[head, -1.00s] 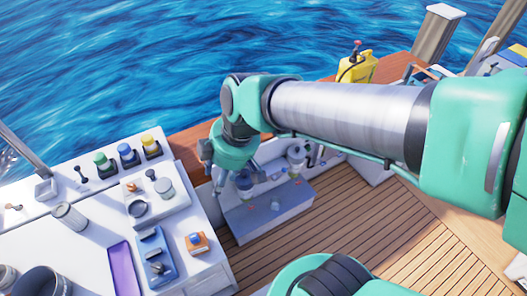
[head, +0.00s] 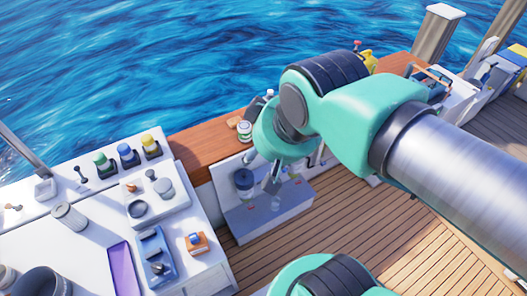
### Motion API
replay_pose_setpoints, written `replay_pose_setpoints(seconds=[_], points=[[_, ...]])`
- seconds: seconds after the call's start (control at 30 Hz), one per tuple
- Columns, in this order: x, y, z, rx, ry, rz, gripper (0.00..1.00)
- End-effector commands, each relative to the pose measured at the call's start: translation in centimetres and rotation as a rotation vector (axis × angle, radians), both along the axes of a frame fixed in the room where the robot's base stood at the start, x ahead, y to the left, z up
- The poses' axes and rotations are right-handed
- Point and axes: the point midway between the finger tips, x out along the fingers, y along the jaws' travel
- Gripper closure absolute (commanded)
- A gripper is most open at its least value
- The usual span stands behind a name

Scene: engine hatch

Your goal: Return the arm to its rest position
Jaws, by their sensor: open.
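My arm reaches in from the right in the head view, with teal joints and a silver link. My gripper (head: 262,173) hangs below the teal wrist (head: 285,138), partly hidden by it. Its grey fingers are apart, and I see nothing held between them. A dark-topped jar (head: 243,182) stands in the bay just left of the fingers. I cannot tell whether they touch it.
The white counter (head: 70,228) at left carries several knobs, a purple strip (head: 121,267) and a blue tray (head: 155,262). A small white canister (head: 244,131) stands on the wooden ledge (head: 205,142).

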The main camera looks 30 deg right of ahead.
Motion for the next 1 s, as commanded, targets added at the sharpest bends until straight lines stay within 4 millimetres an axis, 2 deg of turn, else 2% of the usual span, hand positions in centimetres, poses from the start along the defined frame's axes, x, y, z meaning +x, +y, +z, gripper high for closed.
replay_pose_setpoints(seconds=[0.27, 0.73, 1.0], points=[[0.0, 0.0, -0.8, 0.0, 0.0, 0.002, 0.54], [0.0, 0.0, -6.6, 0.0, 0.0, 0.002, 0.54], [0.0, 0.0, -7.2, 0.0, 0.0, 0.002, 0.54]])
